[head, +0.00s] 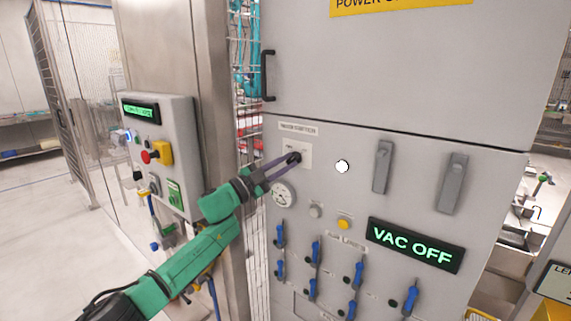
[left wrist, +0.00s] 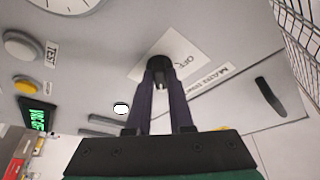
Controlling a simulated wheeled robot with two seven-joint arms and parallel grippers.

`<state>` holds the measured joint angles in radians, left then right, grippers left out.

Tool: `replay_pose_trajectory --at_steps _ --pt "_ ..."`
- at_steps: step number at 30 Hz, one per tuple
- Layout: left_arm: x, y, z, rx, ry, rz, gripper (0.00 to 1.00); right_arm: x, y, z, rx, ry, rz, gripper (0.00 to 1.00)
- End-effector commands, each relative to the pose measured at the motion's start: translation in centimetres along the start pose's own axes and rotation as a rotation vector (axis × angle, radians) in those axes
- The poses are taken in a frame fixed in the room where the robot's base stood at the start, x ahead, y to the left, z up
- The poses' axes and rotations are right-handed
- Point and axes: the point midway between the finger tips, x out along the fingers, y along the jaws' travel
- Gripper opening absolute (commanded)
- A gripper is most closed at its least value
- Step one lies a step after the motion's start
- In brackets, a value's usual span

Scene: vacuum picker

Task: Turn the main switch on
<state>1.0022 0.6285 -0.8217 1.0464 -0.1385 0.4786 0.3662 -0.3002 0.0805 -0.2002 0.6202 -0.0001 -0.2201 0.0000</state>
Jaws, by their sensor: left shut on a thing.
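The main switch is a black rotary knob (left wrist: 160,66) on a white plate (head: 305,149) on the grey cabinet front, under a small label (head: 299,128). My left gripper (head: 292,160) reaches it from the lower left. In the left wrist view, its two purple fingers (left wrist: 160,88) are shut on the knob, one on each side. Part of the knob is hidden by the fingers. The plate shows the letters "OFF" beside the knob; the knob's exact angle is hard to tell. My right gripper is not in view.
A green display (head: 415,245) reads "VAC OFF". A gauge (head: 283,195), a yellow button (head: 344,223), a white round lamp (head: 342,167) and several blue valve levers (head: 316,251) are close below and beside the switch. A control box (head: 166,158) stands at left.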

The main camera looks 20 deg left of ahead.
Motion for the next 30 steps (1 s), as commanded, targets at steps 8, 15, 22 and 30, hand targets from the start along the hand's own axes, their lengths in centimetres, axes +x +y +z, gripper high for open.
replay_pose_trajectory --at_steps 8,15,22,30 --pt "0.0 0.1 0.0 0.003 -0.001 0.001 0.5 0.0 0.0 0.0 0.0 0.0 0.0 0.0" --pt "0.0 0.0 0.0 0.001 0.0 0.0 0.5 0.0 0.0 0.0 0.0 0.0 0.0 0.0" --pt "-1.3 0.2 0.3 0.001 -0.002 0.0 0.5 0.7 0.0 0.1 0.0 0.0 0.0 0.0" --pt "-8.3 0.7 0.7 0.003 -0.005 0.003 0.5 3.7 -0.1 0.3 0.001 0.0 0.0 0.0"
